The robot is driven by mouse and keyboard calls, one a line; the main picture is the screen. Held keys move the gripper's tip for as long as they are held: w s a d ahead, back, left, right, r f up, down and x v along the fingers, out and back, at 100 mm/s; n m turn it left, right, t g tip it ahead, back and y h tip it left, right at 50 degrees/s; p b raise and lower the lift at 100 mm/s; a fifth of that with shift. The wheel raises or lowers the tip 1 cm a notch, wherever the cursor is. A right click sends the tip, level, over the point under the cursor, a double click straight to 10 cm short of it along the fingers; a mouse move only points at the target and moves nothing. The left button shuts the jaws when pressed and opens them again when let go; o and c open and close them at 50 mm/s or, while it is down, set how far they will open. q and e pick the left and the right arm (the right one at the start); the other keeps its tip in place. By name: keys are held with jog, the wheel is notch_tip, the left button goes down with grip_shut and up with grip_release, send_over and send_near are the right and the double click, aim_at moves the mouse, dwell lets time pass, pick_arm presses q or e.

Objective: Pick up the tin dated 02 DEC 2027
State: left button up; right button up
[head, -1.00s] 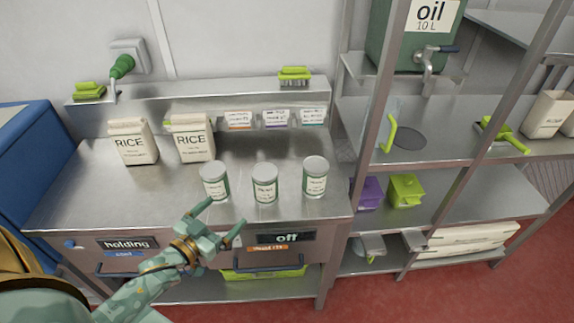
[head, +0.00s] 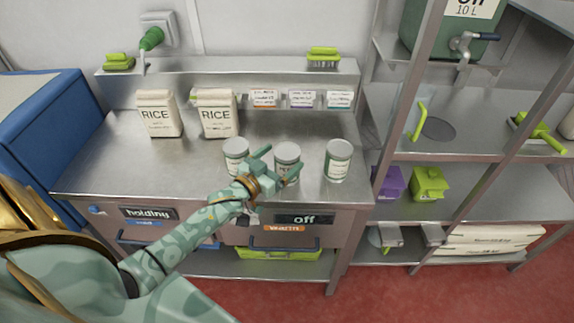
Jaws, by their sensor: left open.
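Three white tins with green labels stand upright in a row near the front of the steel counter: a left tin (head: 236,148), a middle tin (head: 287,153) and a right tin (head: 338,160). Their print is too small to read, so I cannot tell which is dated 02 DEC 2027. My left gripper (head: 279,163) is open and empty, its fingers spread in front of the middle tin and pointing toward it. It hides the lower part of that tin and some of the left tin. I cannot tell whether it touches either. My right gripper is out of view.
Two rice bags (head: 158,115) (head: 217,115) stand at the back left of the counter (head: 120,165). A metal rack post (head: 405,120) rises right of the counter.

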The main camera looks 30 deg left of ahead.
aim_at(287, 153)
pick_arm(q)
jog(key=w, duration=0.3)
jog(key=shift+d, duration=0.35)
jog(key=c, duration=1.4)
jog(key=shift+r, duration=0.1)
